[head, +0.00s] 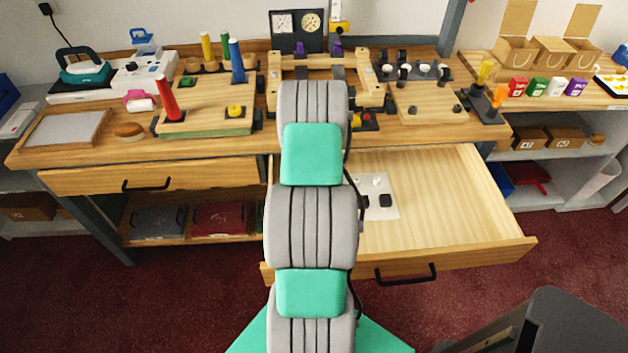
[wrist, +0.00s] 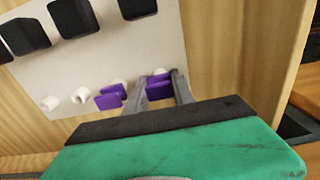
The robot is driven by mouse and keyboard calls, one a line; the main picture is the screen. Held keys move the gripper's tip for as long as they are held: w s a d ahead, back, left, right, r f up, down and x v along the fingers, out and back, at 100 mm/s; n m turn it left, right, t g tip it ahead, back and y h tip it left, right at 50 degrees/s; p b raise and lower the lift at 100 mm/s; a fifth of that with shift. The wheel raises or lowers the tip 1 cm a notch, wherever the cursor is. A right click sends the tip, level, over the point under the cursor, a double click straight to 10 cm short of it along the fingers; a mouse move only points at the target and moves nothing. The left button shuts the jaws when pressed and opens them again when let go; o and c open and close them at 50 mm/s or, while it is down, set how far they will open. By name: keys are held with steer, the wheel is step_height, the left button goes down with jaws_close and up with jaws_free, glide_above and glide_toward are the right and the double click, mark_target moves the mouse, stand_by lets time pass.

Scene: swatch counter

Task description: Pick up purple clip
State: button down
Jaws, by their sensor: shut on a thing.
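My gripper (wrist: 159,76) shows in the wrist view, reaching over a pale board (wrist: 100,62) in the open drawer. It is shut on a purple clip (wrist: 158,88), which sits between the two grey fingers near the board's edge. A second purple clip (wrist: 109,98) is just left of the fingers, beside a white peg. In the head view my arm hides the gripper and both of these clips; part of the board (head: 384,211) shows in the drawer.
The board also carries several black blocks (wrist: 74,17) and white pegs (wrist: 80,95). The open drawer (head: 450,205) has bare floor to the right of the board. Its wooden wall stands close to my gripper in the wrist view. The counter above is crowded with stands and trays.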

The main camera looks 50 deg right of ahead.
steer(key=shift+r, duration=0.55)
steer(key=s+r+b, duration=0.2)
steer(key=s+r, duration=1)
steer(key=s, duration=0.2)
steer(key=shift+a+b, duration=0.15)
steer(key=shift+b, duration=0.2)
